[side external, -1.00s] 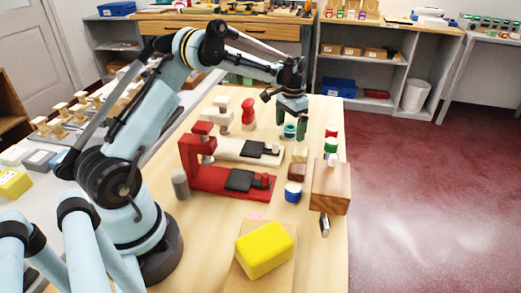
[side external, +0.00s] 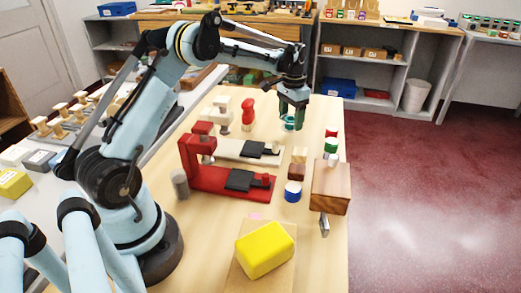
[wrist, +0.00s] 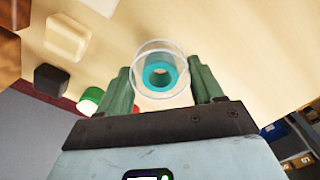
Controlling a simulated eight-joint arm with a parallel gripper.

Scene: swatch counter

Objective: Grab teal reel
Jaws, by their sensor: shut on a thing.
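The teal reel (side external: 289,123) is a small ring-shaped spool with a clear, pale round flange. It is at the far end of the wooden counter in the side view. In the wrist view the teal reel (wrist: 160,66) sits between the two green fingers, with its centre hole facing the camera. My gripper (side external: 292,122) points down with its fingers on either side of the reel, shut on it. The wrist view also shows my gripper (wrist: 163,85). Whether the reel's underside touches the counter is hard to tell.
A red clamp-like stand (side external: 232,182) and a cream one (side external: 238,150) stand left of a row of small spools and blocks. A blue-and-white spool (side external: 293,191), a wooden block (side external: 331,187) and a yellow block (side external: 264,250) are nearer the camera.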

